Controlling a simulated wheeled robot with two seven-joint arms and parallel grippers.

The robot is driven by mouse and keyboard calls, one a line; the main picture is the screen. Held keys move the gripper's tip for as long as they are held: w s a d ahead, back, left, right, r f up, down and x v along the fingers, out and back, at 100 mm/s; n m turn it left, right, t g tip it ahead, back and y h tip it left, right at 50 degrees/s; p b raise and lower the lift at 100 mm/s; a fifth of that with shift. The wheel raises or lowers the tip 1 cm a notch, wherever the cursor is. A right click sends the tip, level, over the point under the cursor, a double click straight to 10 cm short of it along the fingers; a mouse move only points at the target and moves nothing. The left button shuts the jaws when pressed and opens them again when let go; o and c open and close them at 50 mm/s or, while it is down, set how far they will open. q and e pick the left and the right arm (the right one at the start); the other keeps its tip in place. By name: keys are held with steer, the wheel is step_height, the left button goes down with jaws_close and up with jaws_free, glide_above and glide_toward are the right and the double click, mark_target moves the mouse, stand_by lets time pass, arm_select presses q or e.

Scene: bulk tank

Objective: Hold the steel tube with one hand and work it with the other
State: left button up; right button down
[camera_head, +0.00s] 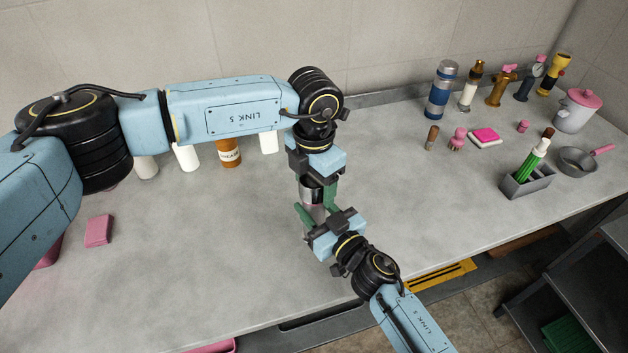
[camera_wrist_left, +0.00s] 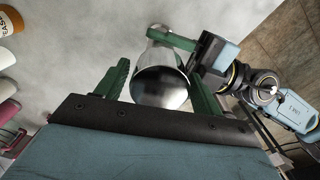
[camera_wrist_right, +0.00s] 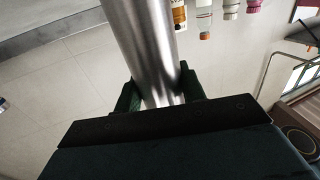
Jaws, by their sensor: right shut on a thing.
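The steel tube (camera_head: 314,197) stands above the worktop between my two grippers; much of it is hidden in the head view. My right gripper (camera_head: 320,214) is shut on the tube from the side, and in the right wrist view the shiny tube (camera_wrist_right: 146,45) runs between its fingers. My left gripper (camera_head: 318,190) points down from above at the tube's upper end. In the left wrist view the tube's round end (camera_wrist_left: 160,86) sits between the left fingers, with a gap at each side, so the left gripper is open around it.
Several bottles, including a brown one (camera_head: 228,152), stand behind my left arm. A pink block (camera_head: 98,231) lies at left. A grey holder (camera_head: 527,181) with a green brush, a pan (camera_head: 577,162), a pot (camera_head: 577,111) and several bottles stand at right. The worktop between is clear.

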arm_select(q)
steer(key=shift+o, duration=1)
step_height(320, 180, up, 12)
arm_select(e)
steer(key=c, duration=0.8)
jaws_free()
steer(key=shift+o, duration=0.2)
arm_select(q)
steer(key=shift+r+p, duration=0.4)
arm_select(e)
steer(key=v, duration=1.3)
steer(key=shift+s+d, duration=0.15)
steer(key=shift+s, duration=0.05)
